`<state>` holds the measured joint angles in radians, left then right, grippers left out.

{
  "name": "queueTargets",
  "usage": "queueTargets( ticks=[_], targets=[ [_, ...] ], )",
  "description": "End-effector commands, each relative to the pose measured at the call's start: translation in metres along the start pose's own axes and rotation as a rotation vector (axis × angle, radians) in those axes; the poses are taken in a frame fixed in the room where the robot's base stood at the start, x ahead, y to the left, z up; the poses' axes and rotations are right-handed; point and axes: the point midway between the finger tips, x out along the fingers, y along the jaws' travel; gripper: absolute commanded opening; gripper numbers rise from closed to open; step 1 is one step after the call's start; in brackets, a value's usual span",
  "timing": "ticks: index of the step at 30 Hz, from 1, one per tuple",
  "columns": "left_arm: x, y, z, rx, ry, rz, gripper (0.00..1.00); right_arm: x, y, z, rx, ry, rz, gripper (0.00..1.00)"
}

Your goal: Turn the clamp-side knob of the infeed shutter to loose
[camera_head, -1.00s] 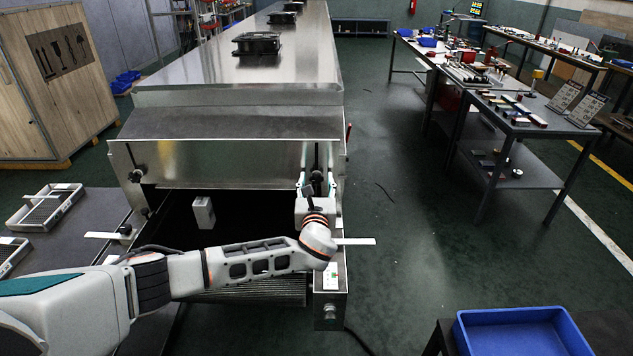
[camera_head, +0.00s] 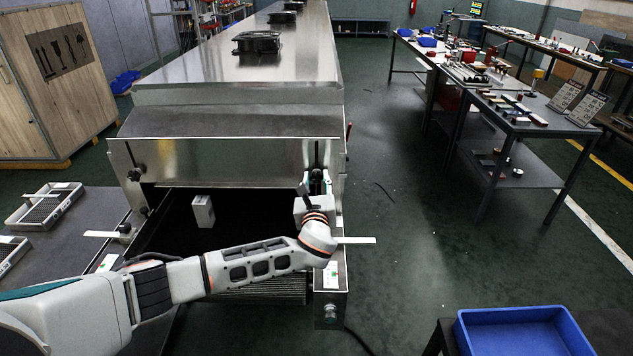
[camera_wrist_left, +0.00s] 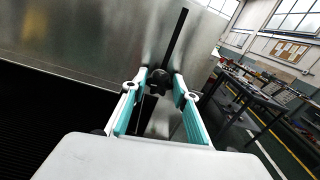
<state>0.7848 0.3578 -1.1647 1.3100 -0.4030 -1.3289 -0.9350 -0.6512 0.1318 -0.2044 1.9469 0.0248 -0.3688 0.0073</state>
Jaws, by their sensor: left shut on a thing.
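The infeed shutter (camera_head: 235,162) is a bare metal plate across the dryer's mouth. A slot with a black knob shows at its right end; in the left wrist view this knob (camera_wrist_left: 160,79) sits below a dark vertical slot. My left gripper (camera_head: 319,180) is at the right end of the shutter, shut on this knob, its teal-padded fingers (camera_wrist_left: 161,84) on either side of it. In the head view the gripper largely hides the knob. Another black knob (camera_head: 135,175) is at the shutter's left end. I cannot read the knob's setting. My right gripper is not in view.
The dark dryer opening (camera_head: 175,225) lies below the shutter, with a small white block (camera_head: 203,211) in it. White flat strips stick out at both sides (camera_head: 355,240). A blue tray (camera_head: 525,332) is at the lower right.

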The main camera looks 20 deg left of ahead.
Motion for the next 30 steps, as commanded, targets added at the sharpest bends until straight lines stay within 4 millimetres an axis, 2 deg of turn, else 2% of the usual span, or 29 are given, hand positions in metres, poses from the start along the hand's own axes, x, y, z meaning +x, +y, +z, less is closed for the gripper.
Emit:
queueTargets(
  ticks=[4, 11, 30],
  targets=[
    [-0.001, 0.002, -0.004, -0.118, 0.003, 0.002, 0.07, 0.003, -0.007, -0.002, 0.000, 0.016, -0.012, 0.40],
    [-0.001, 0.002, -0.005, -0.336, 0.003, 0.003, 0.07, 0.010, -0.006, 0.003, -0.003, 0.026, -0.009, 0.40],
    [-0.001, 0.004, -0.007, -0.945, 0.004, 0.004, 0.07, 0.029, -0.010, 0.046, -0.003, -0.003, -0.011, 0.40]
  ],
)
